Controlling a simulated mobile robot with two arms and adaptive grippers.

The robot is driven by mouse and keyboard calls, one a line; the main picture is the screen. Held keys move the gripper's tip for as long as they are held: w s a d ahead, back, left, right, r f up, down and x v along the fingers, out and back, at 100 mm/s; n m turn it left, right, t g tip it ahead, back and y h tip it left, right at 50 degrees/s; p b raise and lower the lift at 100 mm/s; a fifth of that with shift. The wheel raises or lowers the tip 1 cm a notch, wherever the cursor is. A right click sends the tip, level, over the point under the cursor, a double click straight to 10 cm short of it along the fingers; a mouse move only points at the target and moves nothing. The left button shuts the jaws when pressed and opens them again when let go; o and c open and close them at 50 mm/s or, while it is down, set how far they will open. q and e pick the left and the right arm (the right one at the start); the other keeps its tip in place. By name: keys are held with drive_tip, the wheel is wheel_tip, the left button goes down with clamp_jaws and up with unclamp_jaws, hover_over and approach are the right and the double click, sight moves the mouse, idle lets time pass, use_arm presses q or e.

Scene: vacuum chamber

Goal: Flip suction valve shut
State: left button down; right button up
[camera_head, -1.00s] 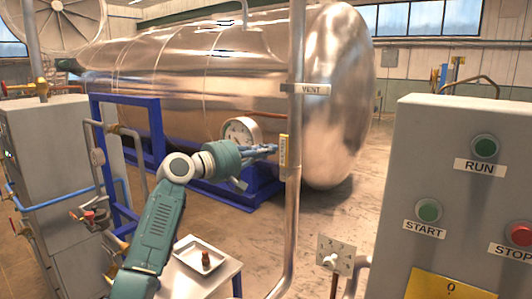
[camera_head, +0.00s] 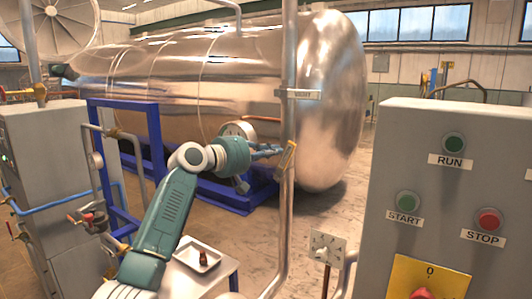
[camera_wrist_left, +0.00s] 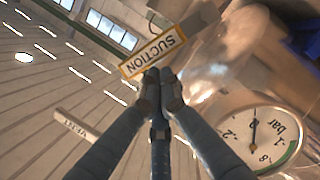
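The suction valve's yellow-edged handle plate (camera_head: 287,158) is on the vertical pipe at mid-picture in the head view, tilted with its top to the right. In the left wrist view the plate (camera_wrist_left: 153,53) reads SUCTION and lies slanted just beyond the fingertips. My left gripper (camera_head: 279,151) is at the plate's left side in the head view. In the left wrist view its fingers (camera_wrist_left: 160,82) are drawn together and their tips overlap the plate's lower edge. I cannot tell if they touch it or pinch it. My right gripper is not in view.
A round gauge (camera_head: 238,129) sits behind my left gripper. A grey control panel (camera_head: 440,150) fills the right. A small table with a white tray (camera_head: 183,254) stands below my left arm.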

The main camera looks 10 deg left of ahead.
sight(289, 160)
use_arm(q)
drive_tip(key=d+m, duration=0.1)
drive_tip(key=m, duration=0.1)
drive_tip(key=d+m+y, duration=0.1)
drive_tip(key=shift+s+d+f, duration=0.3)
drive_tip(key=shift+f, duration=0.05)
drive_tip(key=d+m, duration=0.1)
drive_tip(key=s+d+f+m+y, duration=0.1)
drive_tip(key=m, duration=0.1)
drive_tip(key=shift+d+f, duration=0.1)
drive_tip(key=shift+d, duration=0.05)
drive_tip(key=shift+s+d+f+m+y+p, duration=0.25)
drive_tip(key=shift+d+f+m+y, duration=0.35)
drive_tip(key=shift+f+m, duration=0.4)
drive_tip(key=shift+s+d+f+m+y+p, duration=0.1)
drive_tip(key=shift+s+d+f+m+y, duration=0.4)
drive_tip(key=shift+m, duration=0.8)
drive_tip(key=shift+w+d+f, duration=0.2)
